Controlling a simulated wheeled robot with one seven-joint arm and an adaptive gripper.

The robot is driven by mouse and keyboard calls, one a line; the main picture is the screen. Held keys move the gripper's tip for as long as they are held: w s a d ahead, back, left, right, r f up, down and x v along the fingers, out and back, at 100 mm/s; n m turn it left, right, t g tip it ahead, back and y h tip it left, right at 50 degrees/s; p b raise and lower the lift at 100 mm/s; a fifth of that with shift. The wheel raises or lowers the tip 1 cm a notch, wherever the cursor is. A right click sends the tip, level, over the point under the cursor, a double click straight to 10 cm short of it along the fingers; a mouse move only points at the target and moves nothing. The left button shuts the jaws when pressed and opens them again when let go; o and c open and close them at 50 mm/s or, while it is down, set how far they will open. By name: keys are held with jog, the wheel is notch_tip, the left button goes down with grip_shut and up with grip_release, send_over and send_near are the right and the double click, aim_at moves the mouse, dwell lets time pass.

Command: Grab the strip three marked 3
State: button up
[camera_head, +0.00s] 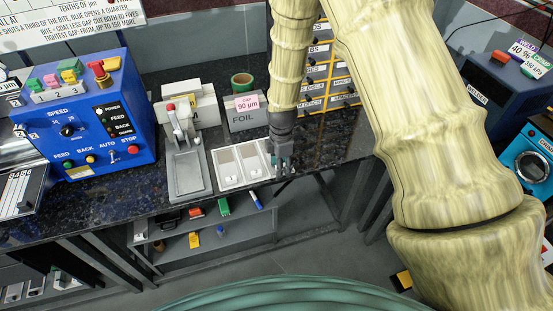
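My gripper (284,168) points down at the right end of a white tray (216,178) near the front edge of the dark counter. Its fingertips are small and dark here, and I cannot tell whether they are apart or shut, or whether anything is between them. The tray has pale compartments with grey insides. Small marks show in them, but no number can be read. I cannot make out a strip marked 3; the gripper covers the tray's right end.
Left of the tray stands a grey lever press (187,180). A blue control box (85,125) stands at left. A shelf (232,228) lies below the counter.

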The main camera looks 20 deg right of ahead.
grip_shut()
jog(key=shift+r, duration=0.1)
